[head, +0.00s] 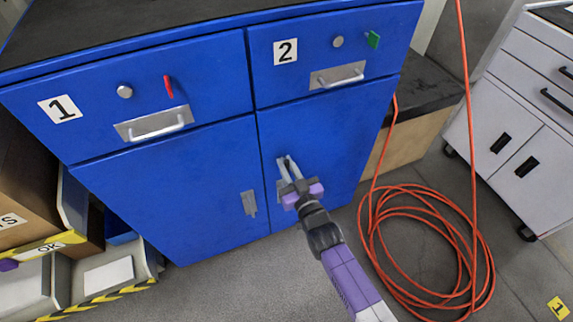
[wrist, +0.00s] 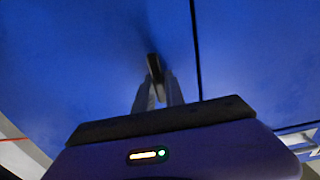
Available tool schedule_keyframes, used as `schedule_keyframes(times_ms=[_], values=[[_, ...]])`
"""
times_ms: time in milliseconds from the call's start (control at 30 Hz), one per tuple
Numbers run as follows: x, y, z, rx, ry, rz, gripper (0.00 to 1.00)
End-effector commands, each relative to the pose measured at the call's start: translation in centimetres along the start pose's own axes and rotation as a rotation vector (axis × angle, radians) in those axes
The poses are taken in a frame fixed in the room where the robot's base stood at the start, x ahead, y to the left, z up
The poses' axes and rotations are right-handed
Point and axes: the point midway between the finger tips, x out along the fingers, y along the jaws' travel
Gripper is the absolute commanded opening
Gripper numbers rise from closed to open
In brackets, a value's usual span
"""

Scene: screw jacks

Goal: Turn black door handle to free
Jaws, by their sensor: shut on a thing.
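The black door handle (wrist: 154,67) is a small dark bar on the blue right-hand door (head: 325,150) under drawer 2. In the wrist view it stands nearly upright, slightly tilted, between my two pale fingertips. My gripper (head: 285,161) reaches the left part of that door, close to the seam between the doors, and is shut on the handle. My fingers also show in the wrist view (wrist: 158,88). In the head view the handle is mostly hidden by my fingers, and a grey plate (head: 281,190) shows partly behind my gripper. The door looks flush with the cabinet.
The left-hand door has a grey latch (head: 249,203). A coiled orange hose (head: 425,240) lies on the floor at right, near a grey cabinet (head: 530,120). Bins (head: 105,270) stand at left.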

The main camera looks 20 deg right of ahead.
Motion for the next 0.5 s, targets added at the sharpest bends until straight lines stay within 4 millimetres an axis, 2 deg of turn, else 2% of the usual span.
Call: schedule_keyframes(times_ms=[267,500], values=[[-0.01,0.04,0.01,0.058,0.0,0.0,0.0],[-0.01,0.15,0.04,0.215,0.0,-0.001,0.0]])
